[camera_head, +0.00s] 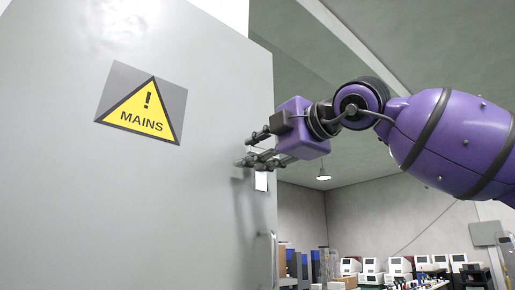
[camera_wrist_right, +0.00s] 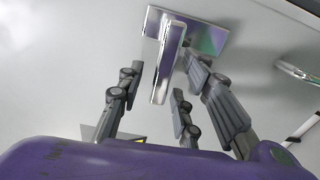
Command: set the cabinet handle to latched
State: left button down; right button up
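The grey cabinet door (camera_head: 190,200) fills the left of the head view. The cabinet handle is a shiny metal lever (camera_wrist_right: 167,65) on a rectangular plate (camera_wrist_right: 208,32) in the right wrist view. Its plate shows as a small bright patch (camera_head: 261,181) in the head view, just below my right gripper (camera_head: 250,150). In the right wrist view the fingers of my right gripper (camera_wrist_right: 160,80) are spread, with the lever between them. I see a gap on the left finger's side; contact on the right side is unclear. My left gripper is in neither view.
A yellow MAINS warning sign (camera_head: 143,110) is on the door. A bar handle (camera_head: 273,258) stands out lower at the door's right edge and also shows in the wrist view (camera_wrist_right: 298,72). Several machines (camera_head: 398,266) stand in the room behind, to the right.

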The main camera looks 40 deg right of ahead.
jog(key=shift+w, duration=0.1)
jog(key=c, duration=0.7)
grip_shut()
jog(key=shift+d, duration=0.1)
